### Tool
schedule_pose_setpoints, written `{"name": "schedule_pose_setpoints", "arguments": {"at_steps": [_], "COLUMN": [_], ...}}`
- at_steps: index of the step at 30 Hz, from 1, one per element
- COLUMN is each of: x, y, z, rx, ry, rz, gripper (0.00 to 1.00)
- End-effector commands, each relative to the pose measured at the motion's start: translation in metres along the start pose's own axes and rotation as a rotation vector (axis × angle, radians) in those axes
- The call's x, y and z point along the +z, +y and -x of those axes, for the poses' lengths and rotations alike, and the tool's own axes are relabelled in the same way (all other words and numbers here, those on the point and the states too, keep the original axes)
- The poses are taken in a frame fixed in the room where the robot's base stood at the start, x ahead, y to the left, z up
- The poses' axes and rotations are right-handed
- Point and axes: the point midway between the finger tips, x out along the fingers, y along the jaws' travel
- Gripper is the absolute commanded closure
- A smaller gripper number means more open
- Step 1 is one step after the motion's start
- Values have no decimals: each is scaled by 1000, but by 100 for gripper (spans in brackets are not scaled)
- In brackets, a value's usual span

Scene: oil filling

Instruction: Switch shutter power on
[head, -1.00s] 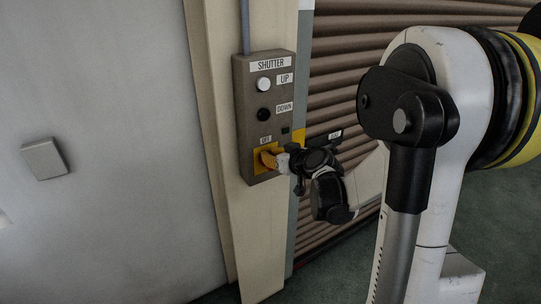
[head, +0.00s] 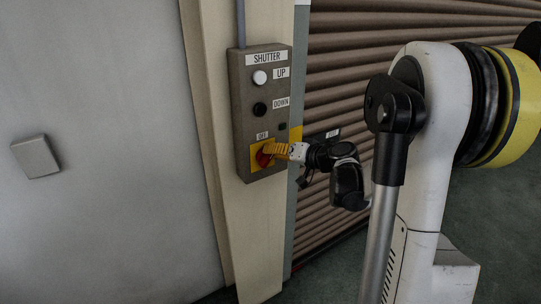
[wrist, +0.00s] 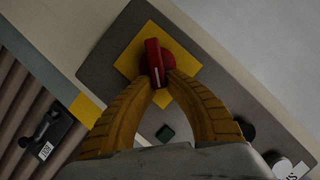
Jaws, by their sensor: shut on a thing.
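The shutter control box (head: 240,117) is grey, with a white UP button (head: 260,77), a black DOWN button (head: 260,108) and a red rotary power switch (head: 262,159) on a yellow plate at the bottom. In the head view the switch is partly covered by my gripper (head: 268,150). In the wrist view the red switch handle (wrist: 154,60) shows clearly, with a white mark on it. My gripper's yellow fingers (wrist: 159,82) are shut on the lower end of the handle, one on each side. A small dark green indicator (head: 282,126) sits above the switch and looks unlit.
The box is mounted on a cream post (head: 230,225). The brown slatted shutter (head: 345,85) is to its right. A pale wall with a small grey box (head: 36,156) is at left. A black latch-like fitting (wrist: 42,135) shows in the wrist view.

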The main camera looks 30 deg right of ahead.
Motion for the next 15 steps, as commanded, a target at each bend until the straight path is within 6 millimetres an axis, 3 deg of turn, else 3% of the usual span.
{"name": "schedule_pose_setpoints", "arguments": {"at_steps": [15], "x": [6], "y": [16], "z": [-3], "rx": [-187], "ry": [-1], "rz": [-450], "gripper": [100]}}
